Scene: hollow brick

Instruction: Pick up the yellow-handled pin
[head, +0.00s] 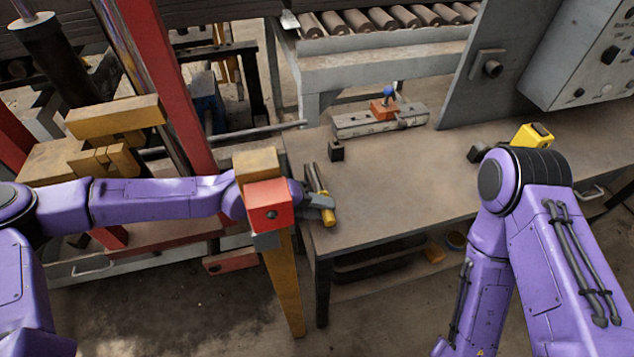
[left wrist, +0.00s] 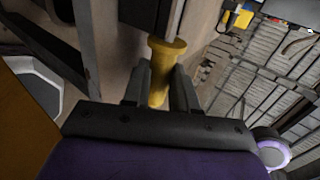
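The yellow-handled pin (head: 328,213) is at the left end of the workbench, its handle toward the front edge and its metal shaft pointing away. My left gripper (head: 319,202) is at its handle. In the left wrist view the flared yellow handle (left wrist: 163,68) stands between the two dark fingers of my left gripper (left wrist: 162,92). The fingers lie close against both sides of the handle and look shut on it. I cannot tell whether the pin touches the bench. My right arm reaches in at the right, but its gripper is out of view.
A red post block (head: 268,204) on an ochre leg stands right by my left wrist. On the bench (head: 400,200) are a small black block (head: 336,151), a metal fixture (head: 360,124) with a blue knob and a yellow item (head: 532,135). The bench middle is clear.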

